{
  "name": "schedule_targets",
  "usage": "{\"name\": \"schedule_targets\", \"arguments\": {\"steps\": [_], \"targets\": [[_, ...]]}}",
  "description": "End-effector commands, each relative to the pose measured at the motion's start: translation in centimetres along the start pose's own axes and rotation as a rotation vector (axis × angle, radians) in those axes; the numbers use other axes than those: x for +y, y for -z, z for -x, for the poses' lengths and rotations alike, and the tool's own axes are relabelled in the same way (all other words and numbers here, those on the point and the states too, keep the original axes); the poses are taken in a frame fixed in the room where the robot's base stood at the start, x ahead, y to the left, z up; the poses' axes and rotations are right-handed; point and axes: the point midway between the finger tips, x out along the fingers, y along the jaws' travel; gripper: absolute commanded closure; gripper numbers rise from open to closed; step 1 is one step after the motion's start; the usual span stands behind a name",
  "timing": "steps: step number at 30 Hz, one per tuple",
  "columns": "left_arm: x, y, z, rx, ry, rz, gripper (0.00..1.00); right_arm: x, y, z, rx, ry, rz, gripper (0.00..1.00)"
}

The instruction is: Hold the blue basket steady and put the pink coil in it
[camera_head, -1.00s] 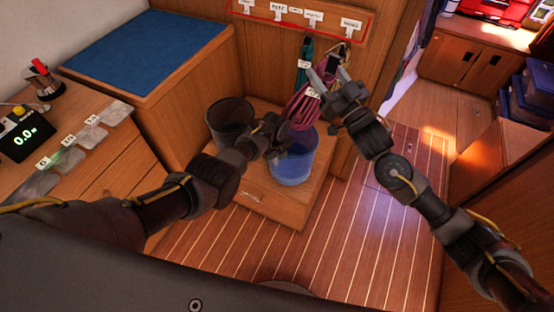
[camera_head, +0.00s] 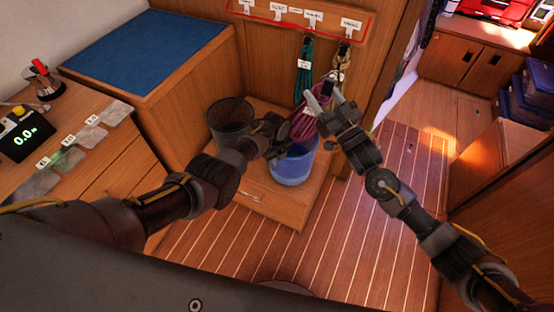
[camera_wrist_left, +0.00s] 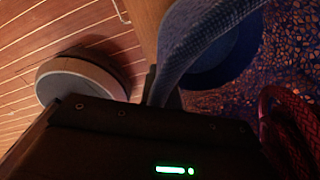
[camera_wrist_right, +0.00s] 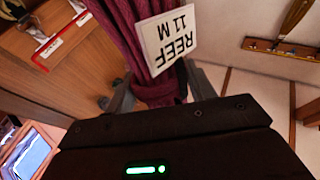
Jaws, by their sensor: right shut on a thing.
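The blue basket (camera_head: 291,168) stands on a wooden ledge, and its rim and wall fill the top of the left wrist view (camera_wrist_left: 205,35). My left gripper (camera_head: 277,138) is at the basket's rim on its far left side; whether its fingers are closed on the wall is hidden. The pink coil (camera_head: 302,126) hangs from my right gripper (camera_head: 324,97), over the basket's mouth, its lower end near the rim. In the right wrist view the fingers are shut on the dark pink coil (camera_wrist_right: 128,30), which carries a white tag reading REEF 11 M (camera_wrist_right: 167,40).
A dark mesh bin (camera_head: 230,120) stands left of the basket. A teal coil (camera_head: 304,75) and a beige coil (camera_head: 342,62) hang on a labelled rack (camera_head: 300,20) behind. Striped floor (camera_head: 370,240) lies clear at the front right.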

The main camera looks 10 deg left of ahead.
Motion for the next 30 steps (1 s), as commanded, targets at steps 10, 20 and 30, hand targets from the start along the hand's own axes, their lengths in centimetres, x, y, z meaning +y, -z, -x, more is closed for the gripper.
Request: {"name": "schedule_targets", "arguments": {"steps": [10,20,30], "targets": [[0.0,0.0,0.0,0.0,0.0,0.0,1.0,0.0,0.0,0.0,0.002,0.0,0.0,0.2],[-0.1,0.0,0.0,0.0,0.001,-0.001,1.0,0.0,-0.4,1.8,-0.005,-0.001,-0.001,0.2],[-0.1,0.0,0.0,0.0,0.002,-0.001,1.0,0.0,-0.2,8.7,-0.001,-0.001,0.0,0.2]]}}
